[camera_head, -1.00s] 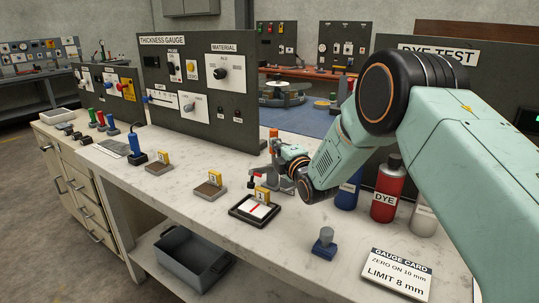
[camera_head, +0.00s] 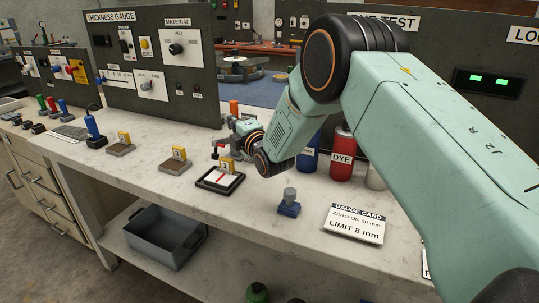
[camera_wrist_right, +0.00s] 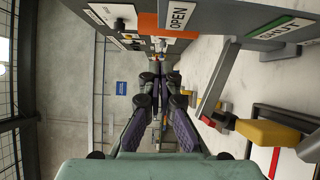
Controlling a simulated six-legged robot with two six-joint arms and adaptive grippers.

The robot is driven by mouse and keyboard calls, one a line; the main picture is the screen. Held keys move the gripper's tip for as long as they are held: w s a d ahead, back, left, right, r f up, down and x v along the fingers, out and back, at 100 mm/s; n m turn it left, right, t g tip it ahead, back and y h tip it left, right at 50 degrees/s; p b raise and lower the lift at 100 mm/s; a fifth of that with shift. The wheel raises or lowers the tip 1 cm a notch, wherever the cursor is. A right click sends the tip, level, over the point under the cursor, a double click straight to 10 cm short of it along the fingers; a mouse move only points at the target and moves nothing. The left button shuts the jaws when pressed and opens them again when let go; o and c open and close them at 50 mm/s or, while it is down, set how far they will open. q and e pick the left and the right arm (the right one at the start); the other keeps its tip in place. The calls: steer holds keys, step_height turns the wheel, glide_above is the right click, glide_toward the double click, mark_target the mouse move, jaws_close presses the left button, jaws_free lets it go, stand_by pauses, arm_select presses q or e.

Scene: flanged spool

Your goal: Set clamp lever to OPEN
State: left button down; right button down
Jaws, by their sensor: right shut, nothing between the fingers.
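The clamp stands on the bench behind the tile with the red line; in the head view its orange lever grip (camera_head: 233,107) points up, partly hidden by my right arm. In the right wrist view an orange part (camera_wrist_right: 148,24) shows at the top, beside the OPEN label (camera_wrist_right: 178,15). A grey clamp arm (camera_wrist_right: 216,78) with a red tip slants below the labels. My right gripper (camera_wrist_right: 161,78) is shut and empty, its tips just below the orange part; I cannot tell if they touch. My left gripper is not in view.
The framed tile (camera_head: 220,180) with a yellow tag sits in front of the clamp. A blue stamp-like block (camera_head: 289,207), a gauge card (camera_head: 355,223) and a red DYE bottle (camera_head: 342,155) stand to the right. The thickness gauge panel (camera_head: 150,60) rises behind left.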

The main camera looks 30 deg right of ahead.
steer(key=s+d+p, duration=0.1)
steer(key=s+p, duration=0.1)
steer(key=s, duration=1.8)
steer(key=shift+d+r, duration=0.2)
steer(key=shift+d, duration=0.15)
